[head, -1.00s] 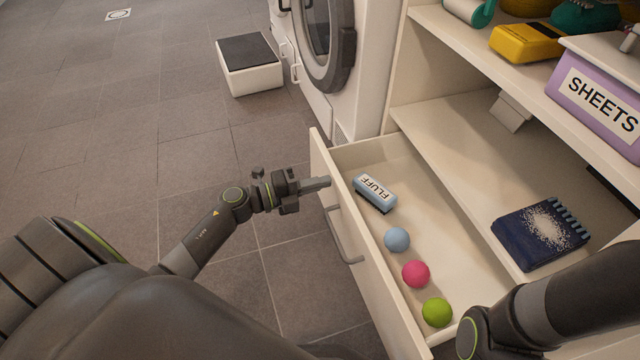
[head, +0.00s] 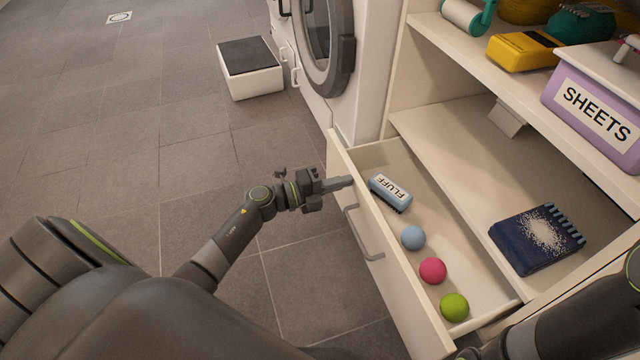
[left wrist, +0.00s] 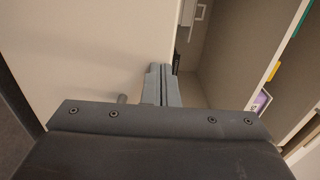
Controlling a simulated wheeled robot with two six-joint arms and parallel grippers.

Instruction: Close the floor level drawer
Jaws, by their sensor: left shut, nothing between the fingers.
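The floor level drawer (head: 388,262) is pulled partly out of the white shelf unit. Its front has a grey bar handle (head: 362,234). Inside it lie a blue FLUFF brush (head: 391,192), a blue ball (head: 413,238), a pink ball (head: 432,270) and a green ball (head: 454,307). My left gripper (head: 345,182) is shut and empty, with its fingertips at the outer face of the drawer front, above the handle. In the left wrist view the shut fingers (left wrist: 162,84) lie against the pale drawer front (left wrist: 100,50). My right gripper is out of view; only that arm shows at lower right.
A dark blue notebook-like item (head: 538,238) lies on the shelf above the drawer. A purple SHEETS box (head: 590,108) and a yellow item (head: 522,52) stand higher. A washing machine (head: 345,70) and a step stool (head: 250,82) stand behind. The tiled floor at left is clear.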

